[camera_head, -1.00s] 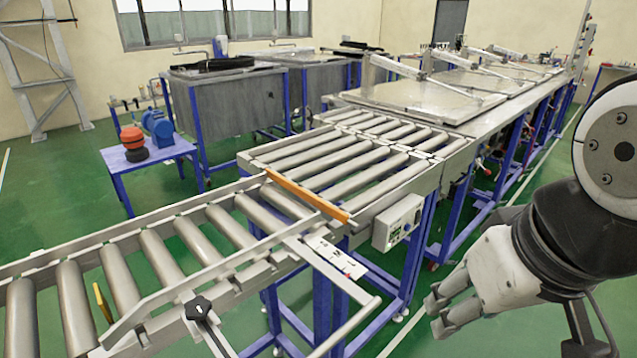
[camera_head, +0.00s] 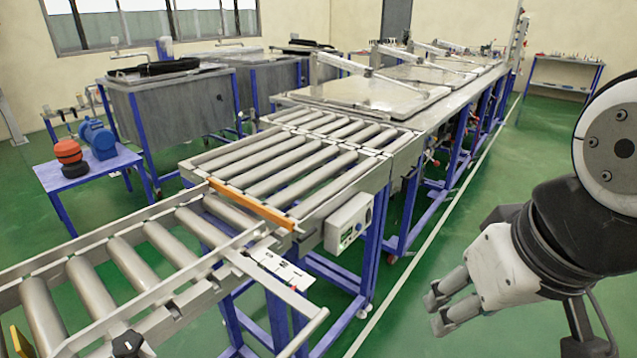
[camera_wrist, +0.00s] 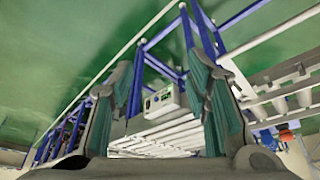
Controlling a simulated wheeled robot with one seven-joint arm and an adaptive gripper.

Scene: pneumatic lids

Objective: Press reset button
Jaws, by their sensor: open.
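A white-grey control box (camera_head: 348,222) hangs on the near side of the roller conveyor, with small buttons and a green patch on its front; which one is the reset button is too small to tell. The box also shows in the wrist view (camera_wrist: 160,102), between my fingers and some way beyond them. My gripper (camera_head: 440,308) is at the right in the head view, over the green floor, apart from the box and to its right. In the wrist view my gripper (camera_wrist: 168,100) is open with nothing between its fingers.
The roller conveyor (camera_head: 120,262) runs along the left, with an orange bar (camera_head: 250,204) across it. A white panel (camera_head: 282,268) sits on its near edge. Lidded tables (camera_head: 370,98) stand behind. A blue side table (camera_head: 85,172) holds a pump. Green floor is free right of the conveyor.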

